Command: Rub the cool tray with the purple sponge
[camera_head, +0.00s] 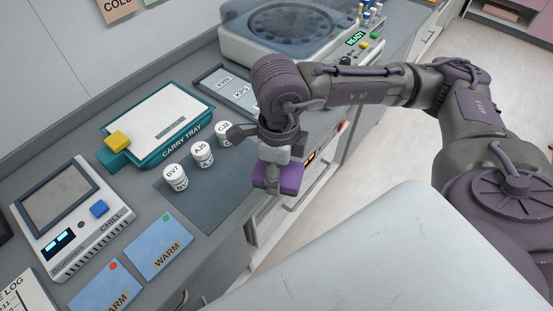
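My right arm comes in from the right, and its gripper (272,172) points down at the front edge of the counter. It is shut on the purple sponge (291,178), a small block partly hidden by the fingers, held in front of the counter's drawers. No tray in view reads "cool". A teal tray with a white panel, the carry tray (150,163), lies left of the gripper. A shallow grey tray (205,79) with labelled pieces lies behind the gripper, partly hidden by my arm. My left gripper is not in view.
Several white lidded jars (175,177) stand on a dark mat (208,204) between carry tray and gripper. A yellow block (117,139) sits at the carry tray's corner. A chill device (70,215) and blue warm packs (160,247) are left; a round-topped machine (290,30) stands behind.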

